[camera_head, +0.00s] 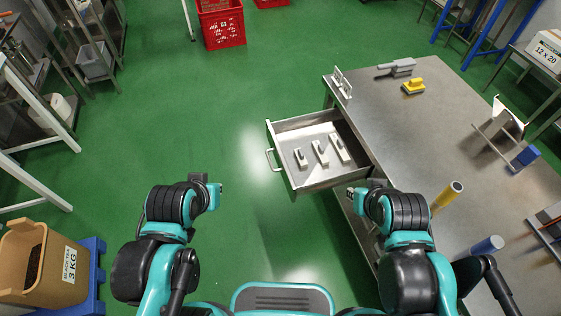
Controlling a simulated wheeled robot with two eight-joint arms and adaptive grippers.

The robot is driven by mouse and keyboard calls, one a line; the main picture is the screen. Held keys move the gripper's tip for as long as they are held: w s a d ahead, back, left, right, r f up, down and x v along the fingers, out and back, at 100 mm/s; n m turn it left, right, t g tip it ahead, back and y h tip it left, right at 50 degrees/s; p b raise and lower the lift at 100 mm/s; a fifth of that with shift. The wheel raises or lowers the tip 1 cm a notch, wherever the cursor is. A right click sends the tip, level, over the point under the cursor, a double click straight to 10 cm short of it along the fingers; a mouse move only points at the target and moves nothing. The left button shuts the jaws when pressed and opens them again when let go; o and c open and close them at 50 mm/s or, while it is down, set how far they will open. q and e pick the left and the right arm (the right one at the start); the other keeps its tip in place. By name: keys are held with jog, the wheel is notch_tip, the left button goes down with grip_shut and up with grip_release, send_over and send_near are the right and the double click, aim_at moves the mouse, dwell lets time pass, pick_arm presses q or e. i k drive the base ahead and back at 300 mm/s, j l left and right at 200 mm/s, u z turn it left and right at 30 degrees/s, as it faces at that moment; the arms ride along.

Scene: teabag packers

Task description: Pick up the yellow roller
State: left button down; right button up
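The yellow roller (446,197) is a slim yellow cylinder on the steel table (470,150), seen just right of my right arm. Its lower end is close to the arm in the picture, and I cannot tell whether it is partly hidden. My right gripper (353,192) points inward near the open drawer, left of the roller, and does not touch it. My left gripper (217,190) is over the green floor, left of the drawer. Both grippers are small and dark here, so their opening cannot be made out.
The open drawer (276,136) juts from the table with several white pieces inside. A blue cylinder (484,247) is nearer on the table. A yellow handled block (413,86) and a grey tool (396,68) lie at the back. A brown box (19,280) stands lower left.

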aim_at(449, 194)
jog(key=z, duration=1.65)
jog(key=i+l, duration=0.1)
jog(key=l, duration=0.75)
jog(key=i, duration=0.05)
